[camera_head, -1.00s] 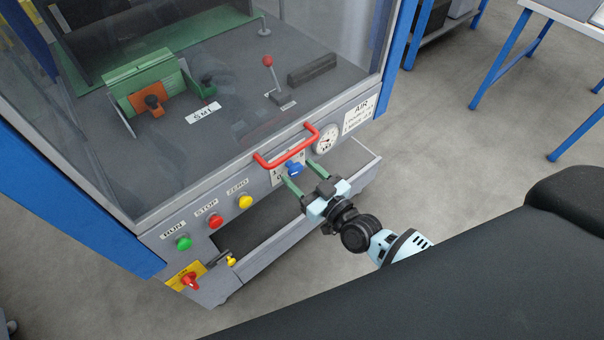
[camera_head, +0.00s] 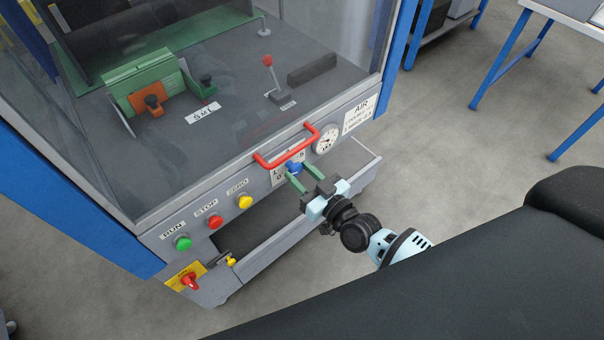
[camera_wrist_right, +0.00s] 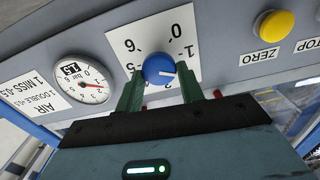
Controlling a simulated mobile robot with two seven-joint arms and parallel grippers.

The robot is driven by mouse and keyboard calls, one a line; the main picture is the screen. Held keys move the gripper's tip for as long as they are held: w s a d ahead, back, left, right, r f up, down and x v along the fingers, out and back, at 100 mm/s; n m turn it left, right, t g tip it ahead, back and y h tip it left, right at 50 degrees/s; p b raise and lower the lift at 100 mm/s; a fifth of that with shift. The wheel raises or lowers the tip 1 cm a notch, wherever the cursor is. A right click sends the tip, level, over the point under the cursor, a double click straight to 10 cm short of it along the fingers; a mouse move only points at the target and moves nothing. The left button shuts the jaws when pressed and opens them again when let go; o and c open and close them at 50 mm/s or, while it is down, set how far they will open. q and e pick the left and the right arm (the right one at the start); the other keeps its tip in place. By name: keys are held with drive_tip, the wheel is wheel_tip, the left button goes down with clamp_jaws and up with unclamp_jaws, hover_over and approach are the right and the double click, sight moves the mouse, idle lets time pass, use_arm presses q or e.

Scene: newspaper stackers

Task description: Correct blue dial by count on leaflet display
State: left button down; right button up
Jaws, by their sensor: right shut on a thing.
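The blue dial (camera_head: 294,167) sits on a white numbered plate on the machine's front panel, below the red handle. In the right wrist view the blue dial (camera_wrist_right: 159,69) carries a white mark toward its lower right side, roughly on the side of the 1 and 2. The plate (camera_wrist_right: 152,33) shows 6, 0, 1 and other digits, some partly hidden by the fingers. My right gripper (camera_head: 297,171) is shut on the dial, a green finger on each side. My left gripper is not in view. No leaflet count display can be read.
A red handle (camera_head: 287,146) juts out just above the dial. A round pressure gauge (camera_head: 326,139) and AIR label (camera_head: 359,115) are to its right. Yellow ZERO (camera_head: 245,202), red STOP (camera_head: 216,222) and green RUN (camera_head: 183,243) buttons are to its left. An open trough lies below.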

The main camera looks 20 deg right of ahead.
drive_tip(key=m, duration=0.3)
drive_tip(key=shift+f+m+b, duration=0.1)
drive_tip(key=shift+m+b, duration=0.2)
drive_tip(key=shift+b, duration=0.05)
drive_tip(key=m+b, duration=0.1)
drive_tip(key=m, duration=0.3)
drive_tip(key=shift+d, duration=0.15)
drive_tip(key=shift+m, duration=0.3)
drive_tip(key=o, duration=0.9)
drive_tip(key=shift+o, duration=0.3)
